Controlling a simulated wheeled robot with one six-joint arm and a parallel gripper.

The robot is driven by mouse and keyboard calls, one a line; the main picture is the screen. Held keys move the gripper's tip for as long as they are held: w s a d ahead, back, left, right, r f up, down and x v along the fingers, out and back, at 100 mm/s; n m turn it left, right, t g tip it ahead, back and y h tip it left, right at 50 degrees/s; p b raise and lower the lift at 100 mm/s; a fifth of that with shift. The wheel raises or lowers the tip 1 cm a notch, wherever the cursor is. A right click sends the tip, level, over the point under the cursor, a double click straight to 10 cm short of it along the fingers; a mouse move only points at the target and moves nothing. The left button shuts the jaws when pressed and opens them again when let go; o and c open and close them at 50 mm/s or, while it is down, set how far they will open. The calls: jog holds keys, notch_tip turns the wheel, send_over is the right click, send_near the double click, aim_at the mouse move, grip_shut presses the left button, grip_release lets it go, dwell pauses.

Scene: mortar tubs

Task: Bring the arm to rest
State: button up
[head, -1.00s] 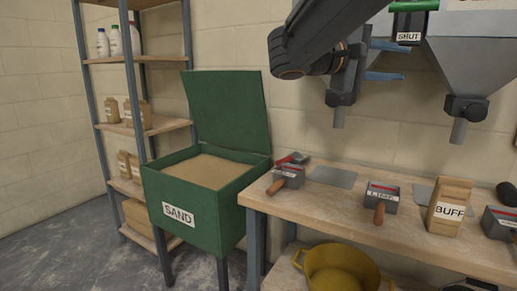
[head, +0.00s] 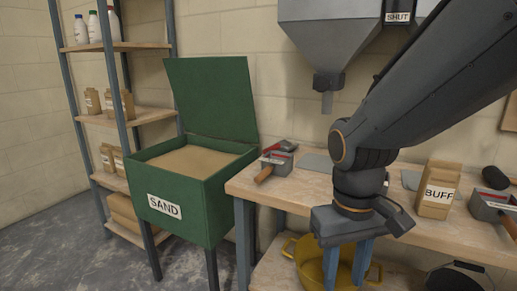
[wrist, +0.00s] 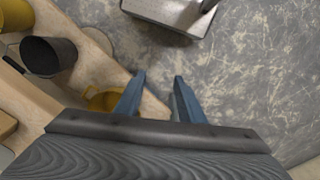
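My arm (head: 440,85) reaches in from the upper right of the head view, bent at a joint above the workbench (head: 290,187). My gripper (head: 347,277) points straight down in front of the bench's front edge. Its two blue fingers stand apart with nothing between them. The wrist view also shows the gripper (wrist: 157,80) open and empty, above the floor and beside the lower shelf. The arm hides the middle of the bench top.
A yellow tub (head: 308,265) on the lower shelf is partly behind my fingers. A green sand bin (head: 205,205) with raised lid stands left. A hopper (head: 335,40) hangs above.

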jog(key=s+d+r+m+p, duration=0.1)
jog(key=d+r+p, duration=0.3)
jog(key=p, duration=0.8)
jog(key=shift+s+r+m+p, duration=0.3)
jog(key=shift+r+m+p, duration=0.1)
jog(key=shift+r+m, duration=0.3)
jog(key=shift+c, duration=0.6)
dwell(0.9)
